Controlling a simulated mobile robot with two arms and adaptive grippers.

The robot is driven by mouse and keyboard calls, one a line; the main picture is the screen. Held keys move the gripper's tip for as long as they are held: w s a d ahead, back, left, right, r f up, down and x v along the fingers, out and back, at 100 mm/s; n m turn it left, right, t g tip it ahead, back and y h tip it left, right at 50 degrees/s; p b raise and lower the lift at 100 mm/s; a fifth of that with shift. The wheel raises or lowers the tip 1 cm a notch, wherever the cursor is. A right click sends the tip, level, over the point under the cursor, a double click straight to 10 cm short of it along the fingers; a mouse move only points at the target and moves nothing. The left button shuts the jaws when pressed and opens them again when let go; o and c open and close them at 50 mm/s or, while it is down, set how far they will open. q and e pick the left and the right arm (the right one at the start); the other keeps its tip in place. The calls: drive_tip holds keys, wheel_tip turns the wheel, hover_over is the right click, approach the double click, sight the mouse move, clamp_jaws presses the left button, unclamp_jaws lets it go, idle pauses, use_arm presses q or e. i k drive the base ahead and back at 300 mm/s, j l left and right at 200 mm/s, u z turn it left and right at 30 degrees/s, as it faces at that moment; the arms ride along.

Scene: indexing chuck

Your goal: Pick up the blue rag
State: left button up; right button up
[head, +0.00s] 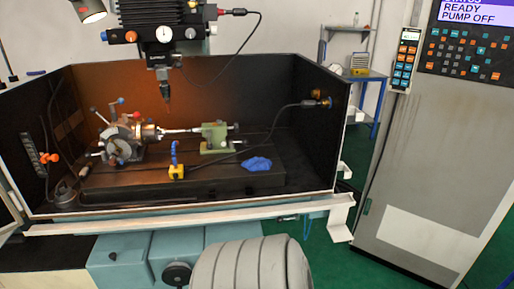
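The blue rag (257,164) lies crumpled on the dark machine table (225,183), near its right end. It sits to the right of a small yellow block (176,172) with a blue upright hose, and in front of the green tailstock (214,138). The rag is in plain view and nothing covers it. Neither of my grippers shows in the head view.
The indexing chuck (122,143) stands left on the table. The spindle tool (165,90) hangs above. Enclosure walls rise at the back and sides, with a pale front rail (150,219). A control cabinet (430,150) stands right. Space above the rag looks clear.

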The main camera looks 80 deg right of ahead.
sight(255, 164)
drive_tip(key=z, duration=2.75)
